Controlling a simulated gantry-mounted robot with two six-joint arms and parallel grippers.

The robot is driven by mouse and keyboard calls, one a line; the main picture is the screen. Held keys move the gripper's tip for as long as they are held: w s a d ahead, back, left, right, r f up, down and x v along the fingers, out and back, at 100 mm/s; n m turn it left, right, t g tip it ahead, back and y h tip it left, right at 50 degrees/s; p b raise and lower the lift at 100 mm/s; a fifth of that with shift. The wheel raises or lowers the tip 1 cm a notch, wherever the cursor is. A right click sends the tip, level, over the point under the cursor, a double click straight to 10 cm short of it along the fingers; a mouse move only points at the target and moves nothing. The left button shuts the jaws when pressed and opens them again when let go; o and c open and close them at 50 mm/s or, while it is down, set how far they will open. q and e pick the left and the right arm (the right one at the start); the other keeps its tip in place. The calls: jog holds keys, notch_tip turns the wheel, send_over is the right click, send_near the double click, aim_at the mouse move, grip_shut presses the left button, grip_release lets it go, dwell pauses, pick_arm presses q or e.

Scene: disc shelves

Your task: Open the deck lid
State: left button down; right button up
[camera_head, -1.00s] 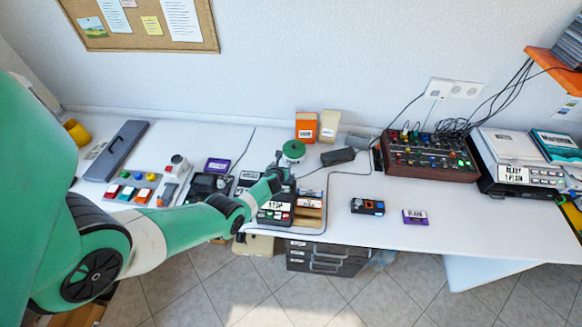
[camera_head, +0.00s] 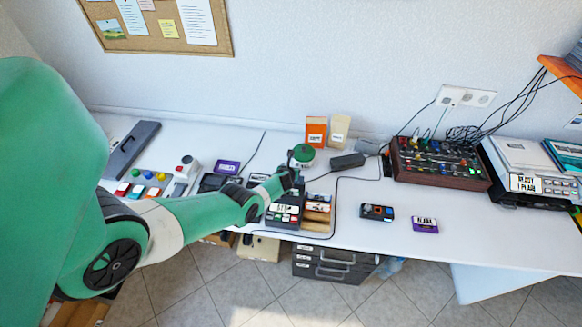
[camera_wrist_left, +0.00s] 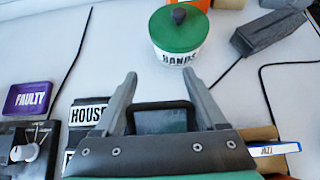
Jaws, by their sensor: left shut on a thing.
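The deck (camera_head: 284,215), a dark box with a white label and coloured buttons on its front, stands near the table's front edge. My left gripper (camera_head: 293,178) reaches over its back part, and my arm hides much of it. In the left wrist view, my left gripper (camera_wrist_left: 160,82) has its two grey fingers on either side of a dark-framed panel with a glassy middle, which looks like the deck lid (camera_wrist_left: 163,120). It is shut on this panel. The lid's exact angle is hard to tell. My right gripper is not in view.
A green-lidded jar (camera_head: 303,157) stands just behind the gripper, with a dark grey block (camera_head: 347,161) to its right. A wooden rack (camera_head: 317,213) adjoins the deck on the right.

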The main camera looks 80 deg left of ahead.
pick_arm(q)
jog(key=shift+s+d+f, duration=0.15)
jog(key=shift+d+f, duration=0.1)
jog(key=shift+f, duration=0.2)
jog(key=shift+c, duration=2)
grip_release()
jog(key=shift+o, duration=1.4)
jog(key=shift+d, duration=0.15)
jog(key=p+v, duration=0.5)
jog(key=p, duration=0.1)
jog(key=p+v, duration=0.5)
jog(key=shift+r+p, duration=0.35)
jog(key=shift+r, duration=0.25)
jog(key=shift+s+d, duration=0.1)
jog(key=shift+d, duration=0.4)
